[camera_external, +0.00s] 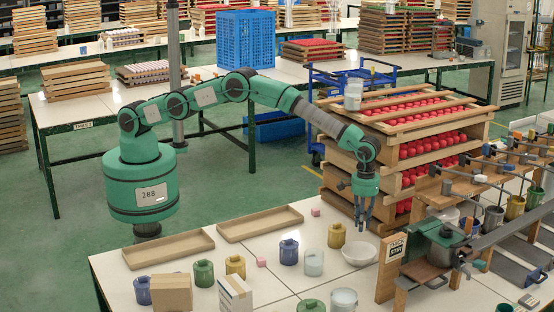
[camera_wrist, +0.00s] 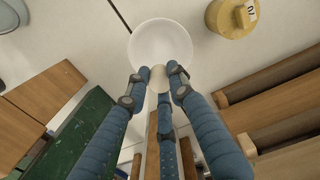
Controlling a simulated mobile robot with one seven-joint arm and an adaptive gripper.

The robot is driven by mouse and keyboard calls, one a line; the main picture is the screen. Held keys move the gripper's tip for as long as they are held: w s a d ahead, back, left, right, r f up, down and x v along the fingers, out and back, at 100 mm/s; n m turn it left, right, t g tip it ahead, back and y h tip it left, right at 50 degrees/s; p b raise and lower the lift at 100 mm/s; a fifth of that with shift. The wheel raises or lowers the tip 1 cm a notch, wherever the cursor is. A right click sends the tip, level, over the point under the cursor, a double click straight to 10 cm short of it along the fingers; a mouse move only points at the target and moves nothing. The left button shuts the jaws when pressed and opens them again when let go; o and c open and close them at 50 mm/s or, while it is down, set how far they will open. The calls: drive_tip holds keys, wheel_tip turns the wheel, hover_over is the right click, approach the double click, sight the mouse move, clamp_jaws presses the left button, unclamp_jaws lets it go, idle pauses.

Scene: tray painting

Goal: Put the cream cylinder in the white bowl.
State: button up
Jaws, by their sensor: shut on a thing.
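My gripper (camera_external: 364,222) points down above the worktable, and its blue fingers are shut on the cream cylinder (camera_wrist: 158,80) in the wrist view. Only the cylinder's pale end shows between the fingertips; I cannot make it out in the external view. The white bowl (camera_external: 358,253) stands upright on the table just below the gripper. In the wrist view, the white bowl (camera_wrist: 160,40) lies beyond the fingertips, and the cylinder overlaps its lower edge. The bowl looks empty where I can see into it. The cylinder appears held above the bowl, near its rim.
A yellow pot (camera_external: 336,236) stands left of the bowl, with a pale jar (camera_external: 313,262) and a blue pot (camera_external: 288,252) further left. Stacked wooden trays of red pieces (camera_external: 410,150) rise behind the gripper. A wooden stand with a sign (camera_external: 392,258) is close on the right.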

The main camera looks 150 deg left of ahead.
sight(360, 246)
drive_tip(key=shift+f, duration=0.15)
drive_tip(key=shift+f+b, duration=1.6)
drive_tip(key=shift+f, duration=3.75)
drive_tip(key=o, duration=0.9)
drive_tip(key=shift+o, duration=0.2)
drive_tip(key=shift+r, duration=0.1)
wheel_tip(360, 246, up, 7)
drive_tip(key=p, duration=0.2)
